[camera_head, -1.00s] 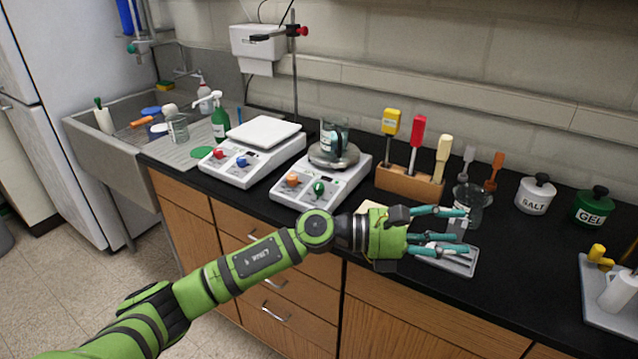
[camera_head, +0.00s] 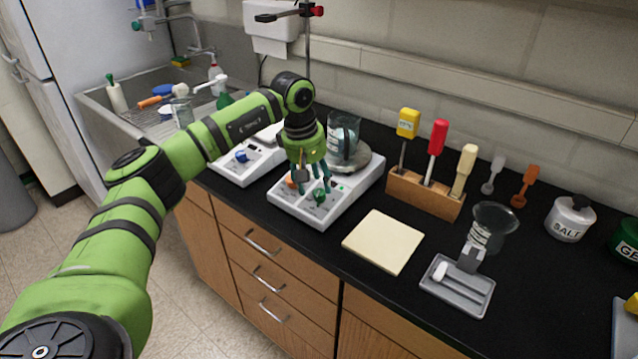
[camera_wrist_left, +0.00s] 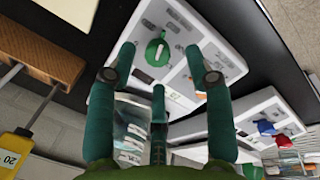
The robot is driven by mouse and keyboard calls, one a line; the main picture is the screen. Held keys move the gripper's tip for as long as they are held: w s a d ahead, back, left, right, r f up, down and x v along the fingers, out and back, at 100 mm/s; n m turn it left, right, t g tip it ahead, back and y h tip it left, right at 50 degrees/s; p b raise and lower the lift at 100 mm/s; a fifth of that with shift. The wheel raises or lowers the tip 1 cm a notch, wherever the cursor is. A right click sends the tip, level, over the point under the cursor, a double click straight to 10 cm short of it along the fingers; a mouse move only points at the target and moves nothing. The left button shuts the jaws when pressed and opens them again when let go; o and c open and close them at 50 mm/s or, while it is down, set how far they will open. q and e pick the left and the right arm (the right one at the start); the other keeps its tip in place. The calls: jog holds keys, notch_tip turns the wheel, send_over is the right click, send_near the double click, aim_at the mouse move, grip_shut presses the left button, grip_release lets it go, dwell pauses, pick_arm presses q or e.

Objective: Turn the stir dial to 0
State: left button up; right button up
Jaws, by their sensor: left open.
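The white stirrer (camera_head: 345,198) stands on the black counter with an orange dial (camera_head: 290,180) and a green dial (camera_head: 319,196) on its sloped front panel. I cannot read which dial is labelled stir. My left gripper (camera_head: 313,179) points down over this panel, open and empty. In the left wrist view the green dial (camera_wrist_left: 157,52) with its white mark lies between the spread fingertips, with no clear contact. The gripper partly hides the orange dial in the head view. My right gripper is not in view.
A glass beaker (camera_head: 343,138) stands on the stirrer's round plate, close behind the gripper. A second white device (camera_head: 238,168) stands to the left. A wooden rack (camera_head: 424,195) of tools, a cream pad (camera_head: 383,240) and a grey tray (camera_head: 457,286) are to the right.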

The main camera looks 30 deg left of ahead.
aim_at(319, 192)
pick_arm(q)
jog(key=f, duration=0.1)
jog(key=w+f, duration=0.1)
jog(key=shift+d+f+p, duration=0.15)
jog(key=shift+f+p, duration=0.15)
jog(key=shift+f, duration=0.4)
jog(key=shift+w, duration=0.15)
jog(key=c, duration=1)
jog(key=shift+d+f, duration=0.1)
grip_shut()
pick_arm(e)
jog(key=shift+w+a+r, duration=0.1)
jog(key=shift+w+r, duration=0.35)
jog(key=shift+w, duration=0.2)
